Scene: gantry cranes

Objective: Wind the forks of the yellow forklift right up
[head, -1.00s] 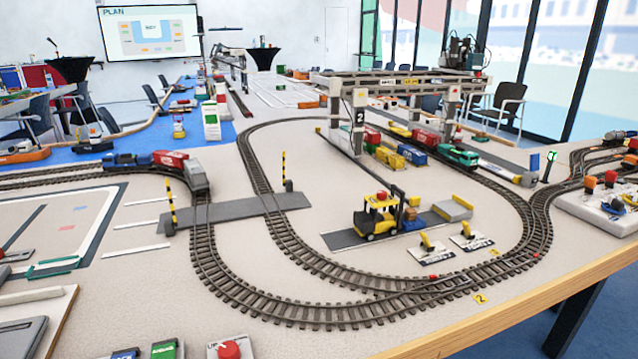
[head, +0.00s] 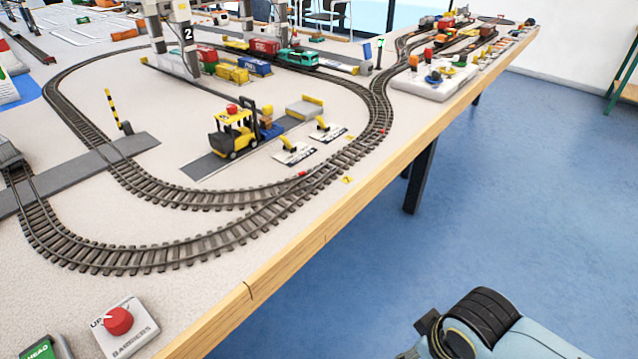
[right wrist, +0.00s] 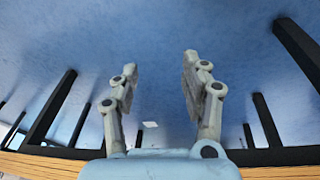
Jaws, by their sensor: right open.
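The yellow forklift (head: 235,133) stands on a dark grey strip inside the loop of track in the head view. A red knob shows on its roof, and its dark mast (head: 249,121) faces right. Part of my right arm shows at the bottom right of the head view, off the table. My left gripper is not in view.
Two yellow levers (head: 290,145) on white plates stand right of the forklift. Curved track (head: 205,245) runs between it and the table's wooden edge (head: 290,262). A red knob marked for barriers (head: 118,321) sits at the near left. A gantry crane (head: 180,45) stands behind.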

